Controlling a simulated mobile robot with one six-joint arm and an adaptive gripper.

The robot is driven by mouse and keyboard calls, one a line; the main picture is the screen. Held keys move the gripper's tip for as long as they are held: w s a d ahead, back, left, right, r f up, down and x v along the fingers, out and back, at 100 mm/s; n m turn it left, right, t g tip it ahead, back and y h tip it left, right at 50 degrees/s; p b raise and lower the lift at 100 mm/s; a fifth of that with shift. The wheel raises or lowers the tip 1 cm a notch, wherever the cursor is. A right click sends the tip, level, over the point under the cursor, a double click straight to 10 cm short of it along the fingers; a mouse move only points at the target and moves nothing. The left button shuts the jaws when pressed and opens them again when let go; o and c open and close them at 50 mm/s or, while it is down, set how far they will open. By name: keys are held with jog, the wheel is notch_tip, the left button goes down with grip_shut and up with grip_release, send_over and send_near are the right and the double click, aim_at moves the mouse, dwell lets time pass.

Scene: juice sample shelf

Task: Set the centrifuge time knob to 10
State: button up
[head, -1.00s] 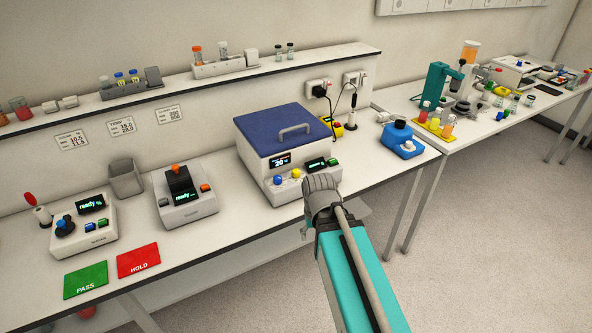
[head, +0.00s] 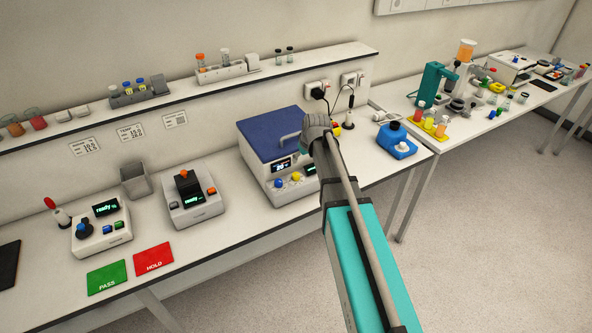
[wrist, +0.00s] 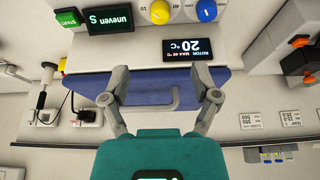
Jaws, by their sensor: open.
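The centrifuge (head: 252,166) is a white box with a blue lid (head: 270,130) and a grey handle. On its front are a blue knob (head: 278,183) and a yellow knob (head: 296,177) below a temperature display (head: 281,164). In the upside-down wrist view, the yellow knob (wrist: 159,11) and blue knob (wrist: 206,10) are cut by the top edge. A second display (wrist: 110,21) reads "uneven", beside a green START button (wrist: 69,17). I cannot tell which knob is time or read its setting. My gripper (wrist: 168,84) is open and empty, before the lid handle, apart from the knobs.
A device with an orange button (head: 190,198) stands left of the centrifuge. Green PASS (head: 107,278) and red HOLD (head: 154,260) mats lie at the front edge. A blue device (head: 396,142) stands to the right. A shelf (head: 190,88) runs behind.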

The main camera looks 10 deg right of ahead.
aim_at(296, 174)
jog(key=shift+f, duration=0.15)
dwell(0.3)
jog(key=b+x, duration=1.3)
jog(key=shift+w+a+f, duration=0.15)
jog(key=shift+f, duration=0.05)
dwell(0.5)
grip_shut()
dwell(0.5)
